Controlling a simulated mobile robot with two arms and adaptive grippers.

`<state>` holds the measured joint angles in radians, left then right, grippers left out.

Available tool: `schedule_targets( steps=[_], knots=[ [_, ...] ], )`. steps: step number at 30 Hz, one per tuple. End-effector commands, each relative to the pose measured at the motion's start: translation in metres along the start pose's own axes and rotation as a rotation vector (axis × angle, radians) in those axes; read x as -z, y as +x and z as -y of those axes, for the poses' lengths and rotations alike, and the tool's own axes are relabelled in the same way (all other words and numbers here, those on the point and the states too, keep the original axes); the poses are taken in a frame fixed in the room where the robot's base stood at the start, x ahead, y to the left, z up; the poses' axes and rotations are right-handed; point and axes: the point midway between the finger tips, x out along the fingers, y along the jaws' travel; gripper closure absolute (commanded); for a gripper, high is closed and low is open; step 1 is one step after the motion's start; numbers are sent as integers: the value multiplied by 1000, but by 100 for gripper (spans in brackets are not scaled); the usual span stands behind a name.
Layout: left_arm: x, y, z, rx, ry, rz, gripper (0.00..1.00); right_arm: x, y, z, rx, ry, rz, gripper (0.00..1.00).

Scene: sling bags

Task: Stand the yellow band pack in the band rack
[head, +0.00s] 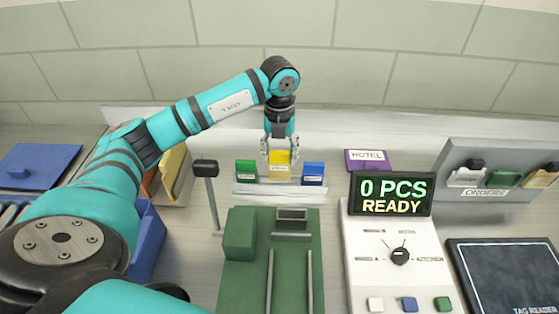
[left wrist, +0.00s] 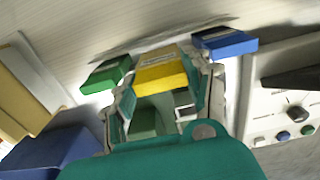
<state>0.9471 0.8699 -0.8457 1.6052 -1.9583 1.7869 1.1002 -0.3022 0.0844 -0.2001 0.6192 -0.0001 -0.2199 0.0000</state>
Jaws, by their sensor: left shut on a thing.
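The yellow band pack (head: 279,164) is between the fingers of my left gripper (head: 280,150), which is shut on it. It is upright, in the middle of the white band rack (head: 280,189), between a green pack (head: 246,171) and a blue pack (head: 313,173). In the left wrist view the yellow pack (left wrist: 161,72) shows between the fingers, with the green pack (left wrist: 107,74) and the blue pack (left wrist: 224,41) on either side. Whether its lower edge touches the rack I cannot tell. My right gripper is in neither view.
A green machine (head: 240,265) stands in front of the rack, with a dark post (head: 206,172) at its left. A counter panel (head: 391,194) reading "0 PCS READY" and a purple "HOTEL" sign (head: 368,160) are at the right. A blue bin (head: 146,240) is at the left.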

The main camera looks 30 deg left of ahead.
Motion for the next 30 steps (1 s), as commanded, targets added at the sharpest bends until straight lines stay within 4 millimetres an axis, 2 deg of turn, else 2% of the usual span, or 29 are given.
schedule_targets(
  steps=[8,18,19,24,30],
  knots=[
    [1,34,-1,-3,1,-2,86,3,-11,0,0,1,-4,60],
    [1,39,0,-1,2,0,86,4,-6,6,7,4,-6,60],
    [1,39,0,-1,2,0,49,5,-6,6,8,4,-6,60],
    [1,38,0,-1,2,0,27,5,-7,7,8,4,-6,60],
    [1,38,0,-1,2,-1,27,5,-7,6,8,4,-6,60]
  ],
)
